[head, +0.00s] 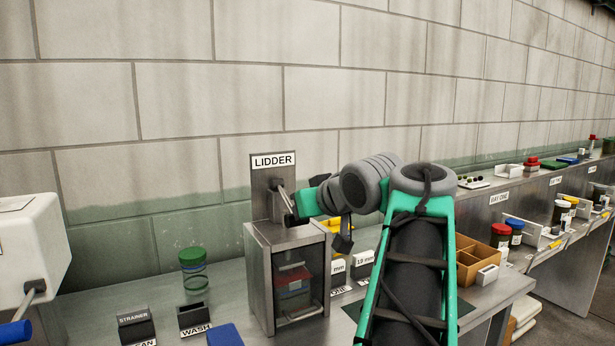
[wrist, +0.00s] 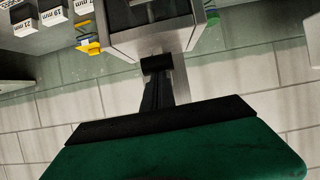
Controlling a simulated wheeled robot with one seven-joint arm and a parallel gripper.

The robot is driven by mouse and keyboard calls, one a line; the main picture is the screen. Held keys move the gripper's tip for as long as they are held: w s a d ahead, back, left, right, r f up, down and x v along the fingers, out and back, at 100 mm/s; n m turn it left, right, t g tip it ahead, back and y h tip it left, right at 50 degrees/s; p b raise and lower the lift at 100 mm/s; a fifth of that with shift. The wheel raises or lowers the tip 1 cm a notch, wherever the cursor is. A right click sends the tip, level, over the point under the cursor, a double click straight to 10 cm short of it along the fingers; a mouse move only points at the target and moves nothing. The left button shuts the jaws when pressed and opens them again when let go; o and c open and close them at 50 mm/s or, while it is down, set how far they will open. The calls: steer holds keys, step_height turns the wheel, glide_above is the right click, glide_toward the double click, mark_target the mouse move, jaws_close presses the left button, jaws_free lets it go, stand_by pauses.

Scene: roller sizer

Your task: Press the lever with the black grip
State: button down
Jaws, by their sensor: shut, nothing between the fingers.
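The grey metal LIDDER press (head: 286,270) stands on the bench, with an upright plate and a name label on top. Its metal lever (head: 281,193) slants down from the plate to the right. My gripper (head: 293,214) is at the lever's lower end, above the housing. Its green body hides part of that area, and I cannot tell the black grip from the dark fingers or whether they touch. In the wrist view, my gripper (wrist: 157,65) shows shut and dark in front of the press housing (wrist: 150,35). Stacked red and blue items sit behind the housing's front opening.
A white machine (head: 30,245) with a blue-gripped lever stands at the left. A wooden divided box (head: 475,262) is at the right. The block wall is close behind.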

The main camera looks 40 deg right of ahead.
steer(key=s+a+r+p, duration=0.2)
steer(key=s+r+p, duration=0.3)
steer(key=s+r, duration=0.3)
steer(key=shift+v, duration=0.85)
steer(key=shift+d, duration=0.1)
steer(key=w+a+f+g+y+p, duration=0.35)
steer(key=w+a+f, duration=0.55)
steer(key=a+f, duration=0.35)
steer(key=s+a+f+g, duration=0.2)
steer(key=s+a+f, duration=0.2)
steer(key=f, duration=0.3)
steer(key=s+a+f+n+g+p, duration=0.1)
steer(key=s+a+f, duration=0.2)
steer(key=f, duration=0.4)
steer(key=s+a+f+n+g+p, duration=0.1)
steer(key=s+a+f+g, duration=0.1)
steer(key=s+a+f, duration=0.2)
steer(key=shift+s+a+f+g+h, duration=0.2)
steer(key=shift+a+f, duration=0.25)
steer(key=shift+f, duration=0.3)
steer(key=shift+s+a+f+g+h, duration=0.15)
steer(key=shift+a+f, duration=0.3)
steer(key=shift+f, duration=0.35)
steer(key=c, duration=2.2)
jaws_free()
steer(key=shift+w, duration=0.1)
